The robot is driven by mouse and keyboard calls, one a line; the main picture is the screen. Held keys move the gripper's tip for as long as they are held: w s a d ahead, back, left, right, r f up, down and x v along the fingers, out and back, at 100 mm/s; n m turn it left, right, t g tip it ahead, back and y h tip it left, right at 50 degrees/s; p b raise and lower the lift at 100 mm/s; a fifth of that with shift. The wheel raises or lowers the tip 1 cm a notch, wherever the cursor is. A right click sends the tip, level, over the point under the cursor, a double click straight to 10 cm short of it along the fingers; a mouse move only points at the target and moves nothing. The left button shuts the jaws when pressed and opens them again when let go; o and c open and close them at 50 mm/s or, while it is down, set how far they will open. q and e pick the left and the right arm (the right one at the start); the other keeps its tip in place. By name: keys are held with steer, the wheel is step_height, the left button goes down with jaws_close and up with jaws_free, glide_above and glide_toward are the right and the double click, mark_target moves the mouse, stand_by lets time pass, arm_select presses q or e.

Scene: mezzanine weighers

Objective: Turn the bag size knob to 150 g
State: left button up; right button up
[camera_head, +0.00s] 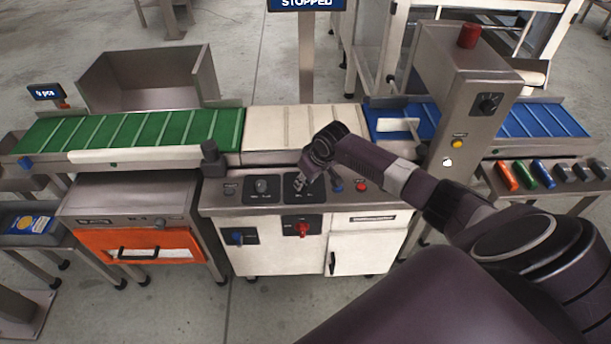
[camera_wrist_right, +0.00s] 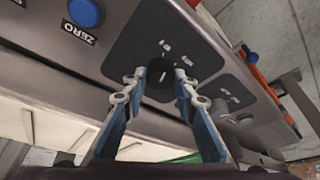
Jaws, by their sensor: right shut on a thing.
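A round black knob (camera_wrist_right: 159,80) with a white pointer line sits on a dark panel plate in the right wrist view. Small white marks beside it are too blurred to read. My right gripper (camera_wrist_right: 160,77) has one finger on each side of this knob and is shut on it. In the head view the right gripper (camera_head: 301,184) reaches down to the right-hand dark plate (camera_head: 314,196) of the grey console and hides most of the knob. Another knob (camera_head: 262,186) sits on the plate to its left. My left gripper is not in view.
A blue ZERO button (camera_wrist_right: 84,13) is near the held knob. A red button (camera_head: 361,187) lies right of the gripper, and a red switch (camera_head: 302,230) is on the front below. Green (camera_head: 130,130) and blue (camera_head: 540,121) conveyors run behind. A metal column (camera_head: 468,95) stands right.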

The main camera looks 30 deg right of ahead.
steer(key=m+p, duration=0.1)
steer(key=m+h+p, duration=0.1)
steer(key=p, duration=0.1)
steer(key=m+p, duration=0.1)
steer(key=shift+a+r+m, duration=0.25)
steer(key=shift+r+m, duration=0.05)
steer(key=m+h+p, duration=0.1)
steer(key=m+p, duration=0.1)
steer(key=shift+f+m+g, duration=0.15)
steer(key=shift+m+g, duration=0.15)
steer(key=shift+m, duration=0.1)
steer(key=shift+w+m+h+p, duration=0.1)
steer(key=shift+m+h+p, duration=0.35)
steer(key=shift+m, duration=0.25)
steer(key=shift+f+m+g+h, duration=0.1)
steer(key=shift+m+g+h, duration=0.35)
steer(key=shift+m, duration=0.75)
steer(key=o, duration=1.2)
steer(key=shift+c, duration=0.2)
steer(key=v, duration=1.2)
